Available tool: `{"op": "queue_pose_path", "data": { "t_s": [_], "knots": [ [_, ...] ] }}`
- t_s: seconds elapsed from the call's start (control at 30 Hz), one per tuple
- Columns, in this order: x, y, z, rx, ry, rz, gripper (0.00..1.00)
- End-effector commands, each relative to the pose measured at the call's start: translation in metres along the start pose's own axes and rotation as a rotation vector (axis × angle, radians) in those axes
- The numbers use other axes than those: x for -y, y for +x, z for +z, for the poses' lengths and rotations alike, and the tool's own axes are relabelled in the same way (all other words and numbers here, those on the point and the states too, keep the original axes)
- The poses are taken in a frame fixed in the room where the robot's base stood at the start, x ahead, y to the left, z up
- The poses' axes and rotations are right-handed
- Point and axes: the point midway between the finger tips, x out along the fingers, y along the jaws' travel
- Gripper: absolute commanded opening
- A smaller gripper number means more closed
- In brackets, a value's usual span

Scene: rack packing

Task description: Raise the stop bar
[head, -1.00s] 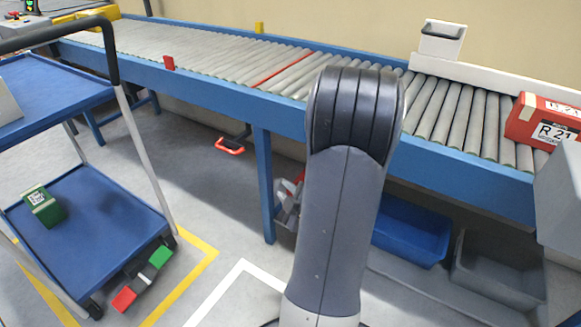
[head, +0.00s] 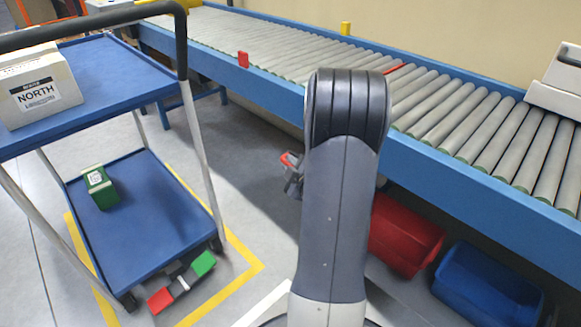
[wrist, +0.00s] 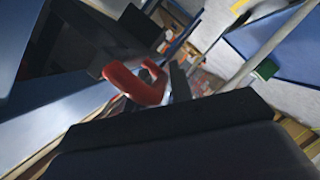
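The stop bar seems to be the thin red strip (head: 396,69) lying across the rollers in the head view, partly hidden behind my arm. A red handle (wrist: 138,86) shows large in the wrist view, close in front of my gripper. In the head view a small red part of it (head: 287,159) shows under the conveyor's near side, at my gripper (head: 293,182). My arm hides most of the gripper there. Whether the fingers touch the handle, or are open or shut, I cannot tell.
The blue-framed roller conveyor (head: 440,160) runs along the wall, with a red tab (head: 243,59) and a yellow tab (head: 346,28). A red bin (head: 405,238) and blue bin (head: 480,290) stand below. A blue-shelved cart (head: 150,215) holding a NORTH box (head: 40,88) and green box (head: 99,187) stands left.

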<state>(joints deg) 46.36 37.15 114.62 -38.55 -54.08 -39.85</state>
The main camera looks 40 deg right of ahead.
Motion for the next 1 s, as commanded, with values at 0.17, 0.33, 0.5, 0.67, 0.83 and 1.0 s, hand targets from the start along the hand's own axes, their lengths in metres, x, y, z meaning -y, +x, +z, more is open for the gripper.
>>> {"op": "queue_pose_path", "data": {
  "t_s": [0.17,0.33,0.5,0.67,0.83,1.0],
  "knots": [
    [-0.0001,0.0003,0.0000,0.000,0.000,0.000,0.22],
    [-0.0002,0.0002,0.0001,0.000,0.000,0.000,0.11],
    [-0.0001,0.0001,0.0001,0.000,0.000,0.000,0.00],
    [0.0000,0.0000,0.0001,0.000,0.000,0.000,0.00],
    [0.0000,-0.0001,0.0002,0.001,0.000,-0.001,0.00],
    [-0.0085,-0.0023,-0.0051,0.000,-0.001,0.000,0.00]
  ]
}}
